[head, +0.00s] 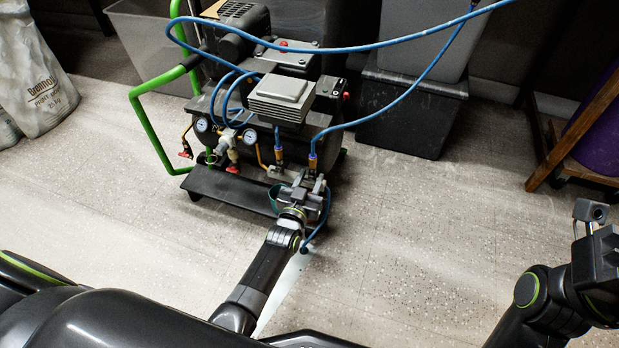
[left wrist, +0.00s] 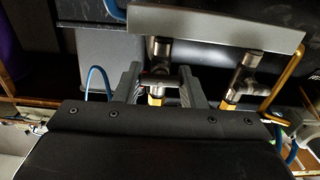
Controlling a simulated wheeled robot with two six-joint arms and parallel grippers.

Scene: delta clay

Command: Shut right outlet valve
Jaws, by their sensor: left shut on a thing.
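The right outlet valve shows in the left wrist view (left wrist: 158,78) as a dark metal fitting with a brass part below it. In the head view its brass fitting and blue hose (head: 312,157) rise just behind my left gripper (head: 308,180). In the left wrist view the fingers of my left gripper (left wrist: 160,85) stand on both sides of this valve, shut on it. The handle's angle is hard to make out. The other outlet (head: 278,153) stands to the left, apart from the gripper.
The compressor's black tank (head: 345,120) is behind the valves, with a green handle frame (head: 150,125) at left. A blue hose (head: 400,98) arches overhead to the right. Grey bins (head: 405,115) stand behind. A wooden stool (head: 575,145) is at right. The front floor is clear.

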